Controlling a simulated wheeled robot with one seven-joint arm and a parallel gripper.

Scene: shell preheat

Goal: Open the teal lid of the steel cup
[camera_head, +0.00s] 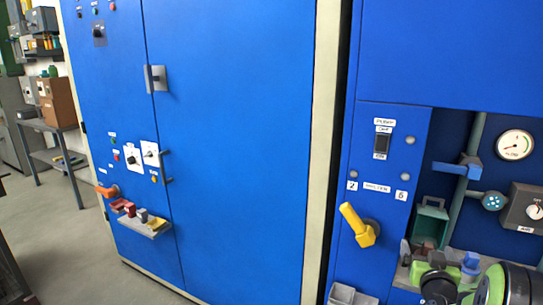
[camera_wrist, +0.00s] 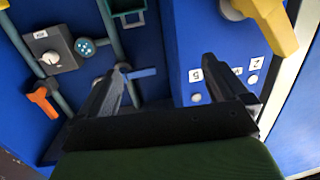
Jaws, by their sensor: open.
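My gripper (camera_wrist: 166,64) is open and empty in the wrist view, its two dark fingers apart in front of the blue panel. In the head view my arm covers part of the lower right corner. I cannot clearly make out a steel cup with a teal lid in either view. A small dark teal box-like holder (camera_head: 430,222) is in the recess at the right, and it also shows at the top of the wrist view (camera_wrist: 128,12). A round teal piece with dark dots (camera_head: 493,201) sits on the pipework, and also at the left in the wrist view (camera_wrist: 86,47).
A yellow lever (camera_head: 358,226) sticks out from the blue panel. A blue handle (camera_head: 457,170) crosses a pipe. Small objects, including a blue one (camera_head: 470,263), crowd the lower right near my arm. An orange lever (camera_wrist: 43,100) shows in the wrist view. The floor at left is open.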

